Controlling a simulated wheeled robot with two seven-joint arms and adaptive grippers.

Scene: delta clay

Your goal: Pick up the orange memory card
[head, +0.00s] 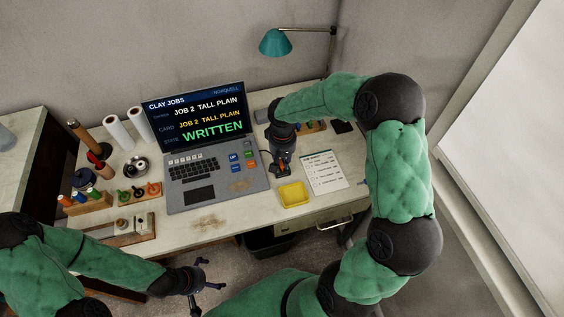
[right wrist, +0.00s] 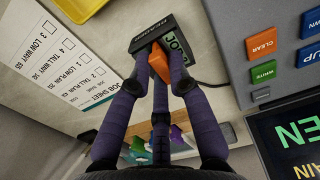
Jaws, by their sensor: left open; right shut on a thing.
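The orange memory card (right wrist: 158,62) shows in the right wrist view, between the fingertips of my right gripper (right wrist: 160,75). The gripper is shut on it. The card is right at the dark card reader (right wrist: 150,32); I cannot tell how much of it sits in the slot. My left gripper (head: 194,284) is open and empty, in front of the desk's front edge.
The laptop (head: 203,150) reads "JOB 2 TALL PLAIN" and "WRITTEN". A yellow tray (head: 293,194) and a job sheet (head: 324,171) lie right of it. A rack with coloured pieces (right wrist: 140,150) stands behind my gripper. Clay tools (head: 140,192) fill the desk's left side.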

